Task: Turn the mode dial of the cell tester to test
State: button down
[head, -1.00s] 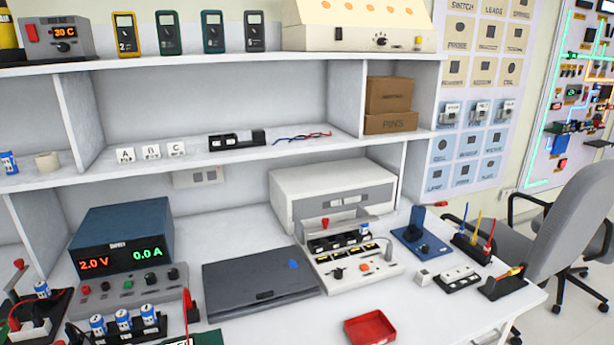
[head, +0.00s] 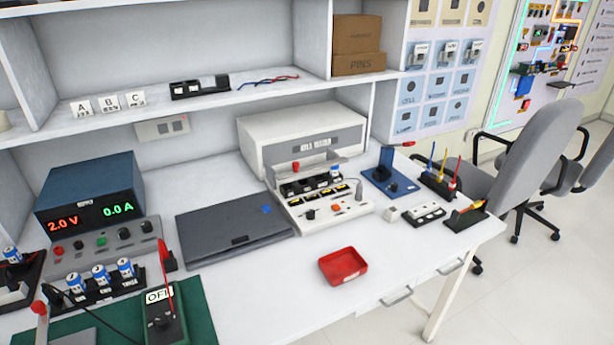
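The cell tester (head: 352,210) is a white unit with a sloping front panel, on the bench right of centre. Its large box behind (head: 262,150) carries a small label, too blurred to read surely. A black knob (head: 310,214), which looks like the mode dial, sits at the left of the panel. Its pointer and markings are too small to read. An orange-red button (head: 336,208) is to its right. Black cell slots (head: 300,188) lie above the panel, with a blue and white cell (head: 336,172) at their right end. My gripper is not in view.
A dark closed laptop-like slab (head: 235,222) lies left of the tester, and a red tray (head: 343,266) in front. A blue stand (head: 388,178) and black holders stand right. A power supply (head: 90,193) and meter (head: 165,320) are left. The front bench is mostly clear.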

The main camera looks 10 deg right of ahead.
aim_at(310, 213)
jog(key=i+l+u, duration=0.55)
jog(key=l, duration=0.3)
jog(key=i, duration=0.05)
